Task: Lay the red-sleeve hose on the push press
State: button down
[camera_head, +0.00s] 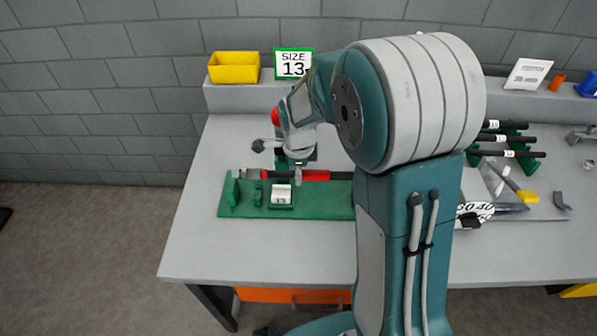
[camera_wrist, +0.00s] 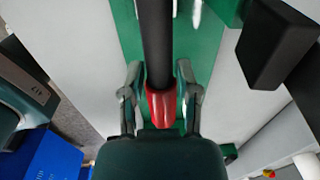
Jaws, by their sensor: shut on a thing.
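The red-sleeve hose (camera_head: 316,175) is black with a red sleeve and lies level over the rear part of the push press's green base (camera_head: 245,210). In the wrist view its black length (camera_wrist: 156,45) runs up the picture over green. My gripper (camera_head: 298,176) points down at the hose. In the wrist view my gripper (camera_wrist: 158,82) has one finger on each side of the hose, at the red sleeve (camera_wrist: 162,106), and is shut on it. Green upright supports stand at the base's left end. Whether the hose touches them is unclear. My arm hides the base's right end.
A yellow bin (camera_head: 234,67) and a "SIZE 13" sign (camera_head: 293,64) stand on the back ledge. Several black hoses (camera_head: 505,139) lie on green racks at the right, near a yellow-handled tool (camera_head: 520,188). The grey table (camera_head: 200,255) is clear in front of the base.

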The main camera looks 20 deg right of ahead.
jog(key=shift+d+f, duration=0.15)
jog(key=shift+f, duration=3.1)
jog(key=shift+f, duration=0.35)
jog(key=shift+c, duration=1.3)
grip_release()
jog(key=shift+r, duration=0.1)
